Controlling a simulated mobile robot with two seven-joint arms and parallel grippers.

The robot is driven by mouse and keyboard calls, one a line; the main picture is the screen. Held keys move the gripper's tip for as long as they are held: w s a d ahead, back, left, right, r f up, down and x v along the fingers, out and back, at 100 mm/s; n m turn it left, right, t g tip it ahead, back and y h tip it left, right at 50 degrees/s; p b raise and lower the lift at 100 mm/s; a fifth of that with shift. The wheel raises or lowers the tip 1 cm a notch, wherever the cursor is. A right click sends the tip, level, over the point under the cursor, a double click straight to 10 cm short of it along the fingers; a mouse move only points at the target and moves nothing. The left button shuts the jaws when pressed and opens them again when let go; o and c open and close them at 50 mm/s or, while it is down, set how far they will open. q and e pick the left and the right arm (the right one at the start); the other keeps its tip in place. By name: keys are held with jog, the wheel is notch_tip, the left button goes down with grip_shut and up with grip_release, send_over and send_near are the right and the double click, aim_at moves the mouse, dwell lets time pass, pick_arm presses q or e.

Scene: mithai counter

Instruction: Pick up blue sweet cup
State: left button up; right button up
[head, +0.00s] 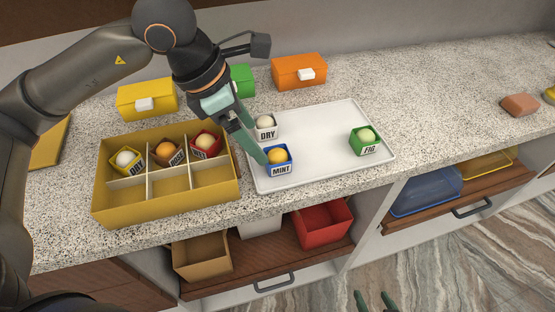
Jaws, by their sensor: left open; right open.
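The blue sweet cup (279,160) holds an orange-yellow ball and has a white label reading MINT. It stands upright on the white tray (325,122), near the tray's front left corner. My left gripper (255,142) reaches down from above, its green fingers open. One fingertip is close beside the blue cup's left side; I cannot tell whether it touches. A white cup labelled DRY (265,127) stands just behind the blue cup, near the fingers. My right gripper (373,301) shows only as green fingertips at the bottom edge, open and empty, low in front of the counter.
A green FIG cup (365,141) stands at the tray's right. A yellow divided box (216,209) at left holds three cups in its back row. Yellow (147,99), green and orange boxes (299,71) line the back. Open drawers with bins (323,222) lie below the counter.

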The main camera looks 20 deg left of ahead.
aim_at(271, 154)
pick_arm(q)
jog(key=x, duration=0.8)
jog(key=shift+w+d+r, duration=0.2)
jog(key=shift+w+d, duration=0.05)
jog(key=c, duration=1.5)
jog(key=shift+o, duration=0.2)
jog(key=shift+r, duration=0.1)
